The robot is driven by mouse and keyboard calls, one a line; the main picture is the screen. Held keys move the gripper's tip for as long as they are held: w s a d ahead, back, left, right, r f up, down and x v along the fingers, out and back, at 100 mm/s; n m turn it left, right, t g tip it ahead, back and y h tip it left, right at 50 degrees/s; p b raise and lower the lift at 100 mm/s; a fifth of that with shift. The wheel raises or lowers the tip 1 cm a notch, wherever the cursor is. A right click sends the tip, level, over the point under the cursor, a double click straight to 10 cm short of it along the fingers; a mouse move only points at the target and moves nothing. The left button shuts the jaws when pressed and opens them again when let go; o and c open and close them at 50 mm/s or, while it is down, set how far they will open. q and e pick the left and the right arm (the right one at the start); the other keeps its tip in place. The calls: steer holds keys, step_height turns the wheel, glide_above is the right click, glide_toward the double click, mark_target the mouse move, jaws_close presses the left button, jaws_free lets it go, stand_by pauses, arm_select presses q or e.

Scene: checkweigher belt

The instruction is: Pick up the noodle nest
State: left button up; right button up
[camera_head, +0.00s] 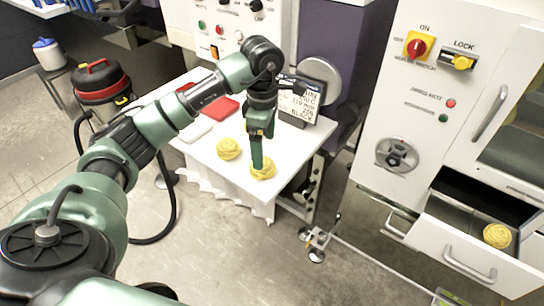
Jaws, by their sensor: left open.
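Two yellow noodle nests rest on the white table. One noodle nest (228,149) lies left of my gripper, and the other noodle nest (264,172) is right under it. My left gripper (257,163) points down with its fingertips at that second nest, hiding part of it. The gripper is open; whether the fingers touch the nest cannot be told. A third noodle nest (497,236) sits in the open drawer at the right. My right gripper is not in view.
The white table (234,183) also holds a red item (220,108) and a printed sign (300,104) at the back. A white cabinet (405,112) with an open drawer (460,243) stands at the right. A red and black vacuum (101,84) stands at the left.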

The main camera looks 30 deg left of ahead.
mark_target(262, 173)
arm_select(q)
steer(key=shift+s+f+p, duration=0.3)
steer(key=shift+s+f, duration=0.3)
steer(key=shift+s, duration=0.2)
step_height(262, 173, down, 2)
steer(key=shift+a+p, duration=0.1)
steer(key=shift+p, duration=0.55)
steer(key=f, duration=0.1)
steer(key=w+f, duration=0.1)
steer(key=f, duration=0.1)
steer(key=shift+a+p, duration=0.1)
steer(key=shift+p, duration=0.3)
steer(key=shift+s+f, duration=0.15)
steer(key=shift+f, duration=0.2)
steer(key=c, duration=1.5)
steer(key=shift+c, duration=0.2)
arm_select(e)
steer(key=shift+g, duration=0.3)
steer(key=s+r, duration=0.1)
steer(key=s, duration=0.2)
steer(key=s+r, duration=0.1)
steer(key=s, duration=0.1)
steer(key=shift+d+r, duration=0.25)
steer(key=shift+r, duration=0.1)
